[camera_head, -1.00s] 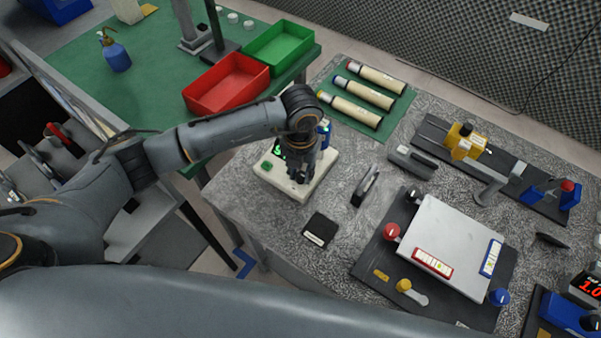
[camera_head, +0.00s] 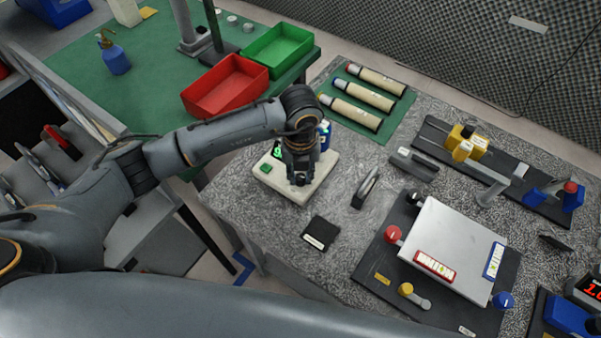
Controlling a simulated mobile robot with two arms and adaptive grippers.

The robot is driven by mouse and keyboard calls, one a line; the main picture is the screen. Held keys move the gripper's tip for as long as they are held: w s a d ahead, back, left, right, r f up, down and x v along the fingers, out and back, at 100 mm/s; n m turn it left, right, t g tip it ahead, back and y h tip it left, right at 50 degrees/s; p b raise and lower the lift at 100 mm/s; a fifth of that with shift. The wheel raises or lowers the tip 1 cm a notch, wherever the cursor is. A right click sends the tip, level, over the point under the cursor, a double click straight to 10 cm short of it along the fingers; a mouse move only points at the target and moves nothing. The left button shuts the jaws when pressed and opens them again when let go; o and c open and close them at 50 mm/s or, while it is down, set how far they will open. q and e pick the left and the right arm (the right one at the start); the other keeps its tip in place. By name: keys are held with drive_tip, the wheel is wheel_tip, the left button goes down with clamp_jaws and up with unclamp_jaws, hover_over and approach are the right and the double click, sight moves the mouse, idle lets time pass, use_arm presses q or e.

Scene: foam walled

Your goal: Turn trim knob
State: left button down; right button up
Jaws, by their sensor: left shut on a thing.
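A pale box-shaped device (camera_head: 318,189) with a green button (camera_head: 265,168) and a lit green display (camera_head: 277,152) stands at the left end of the speckled bench. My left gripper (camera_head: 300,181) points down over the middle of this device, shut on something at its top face. The trim knob itself is hidden by the gripper and wrist, so I cannot make out its shape or angle. My right gripper is not in view.
A black square block (camera_head: 320,233) and a dark handled tool (camera_head: 366,187) lie close by. A red bin (camera_head: 226,88) and a green bin (camera_head: 277,49) stand behind. Cream cylinders (camera_head: 362,94) lie on a green mat. A grey plate fixture (camera_head: 452,245) is at right.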

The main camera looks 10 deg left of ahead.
sight(301, 177)
use_arm(q)
drive_tip(key=c, duration=1.1)
unclamp_jaws()
drive_tip(key=shift+c, duration=0.2)
drive_tip(key=shift+r, duration=0.1)
wheel_tip(301, 177, up, 12)
